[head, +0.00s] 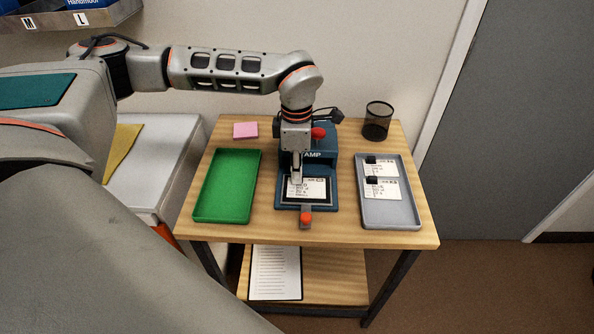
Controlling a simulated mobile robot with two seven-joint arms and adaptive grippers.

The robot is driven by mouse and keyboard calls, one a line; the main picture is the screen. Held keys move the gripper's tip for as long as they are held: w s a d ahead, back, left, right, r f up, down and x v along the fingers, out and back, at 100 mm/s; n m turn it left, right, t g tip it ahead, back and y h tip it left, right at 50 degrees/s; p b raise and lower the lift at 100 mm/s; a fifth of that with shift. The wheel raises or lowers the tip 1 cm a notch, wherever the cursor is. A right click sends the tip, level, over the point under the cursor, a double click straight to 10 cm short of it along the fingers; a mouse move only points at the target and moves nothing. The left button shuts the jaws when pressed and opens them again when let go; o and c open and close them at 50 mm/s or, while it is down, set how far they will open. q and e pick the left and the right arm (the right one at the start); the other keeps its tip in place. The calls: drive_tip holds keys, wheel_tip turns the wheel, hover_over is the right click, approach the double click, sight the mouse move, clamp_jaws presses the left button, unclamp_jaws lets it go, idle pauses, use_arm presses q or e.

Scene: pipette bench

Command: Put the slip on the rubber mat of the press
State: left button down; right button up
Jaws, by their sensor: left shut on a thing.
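The slip (312,188) is a white printed card lying over the dark rubber mat (325,202) of the press. My left gripper (296,181) points down at the slip's left part and is shut on it; the fingertips hide some of that edge. I cannot tell whether the slip rests flat on the mat or hovers just above it. The blue press (323,144) stands at the middle of the table, its lettering partly hidden by my gripper. My right gripper is not in view.
A grey tray (392,216) on the right holds two more slips with black clips. An empty green tray (226,187) lies on the left. A black mesh cup (377,121), pink notes (245,130) and a red-orange knob (305,218) at the press front also show.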

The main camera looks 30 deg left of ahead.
use_arm(q)
drive_tip(key=c, duration=2.1)
unclamp_jaws()
drive_tip(key=shift+f, duration=0.1)
wheel_tip(320, 180, up, 12)
drive_tip(key=p, duration=0.1)
drive_tip(key=shift+r, duration=0.2)
